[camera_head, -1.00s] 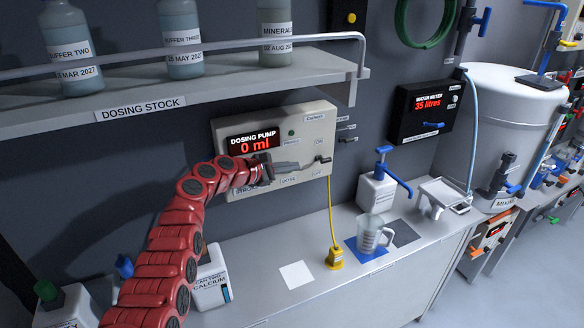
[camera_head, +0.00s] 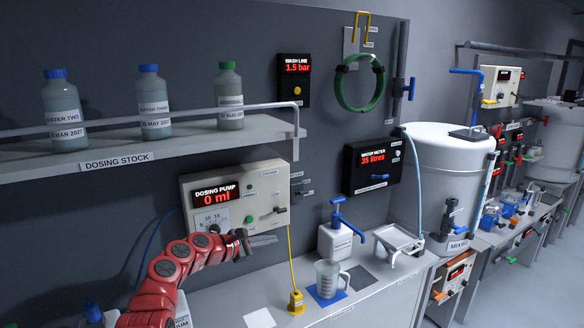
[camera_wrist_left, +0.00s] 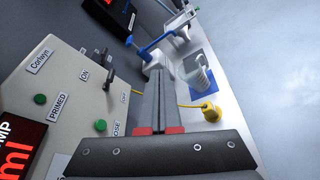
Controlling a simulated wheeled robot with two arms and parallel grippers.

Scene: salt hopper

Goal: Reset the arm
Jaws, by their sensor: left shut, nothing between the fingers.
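My left arm is red and comes in from the lower left in the head view. Its left gripper (camera_head: 268,241) is shut and empty, in front of the lower part of the dosing pump (camera_head: 262,186), pointing right. In the left wrist view the two grey fingers (camera_wrist_left: 160,88) lie together, with the pump panel (camera_wrist_left: 62,90) to their left. The pump display reads 0 ml. Whether the fingers touch the panel cannot be told. My right gripper is not in view.
A shelf (camera_head: 115,160) with bottles (camera_head: 152,105) is above the arm. On the bench are a yellow plug-like piece (camera_head: 295,302), a measuring jug (camera_head: 327,280) on a blue mat, a white pump bottle (camera_head: 335,240) and a white tray (camera_head: 398,242). A white tank (camera_head: 450,175) stands right.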

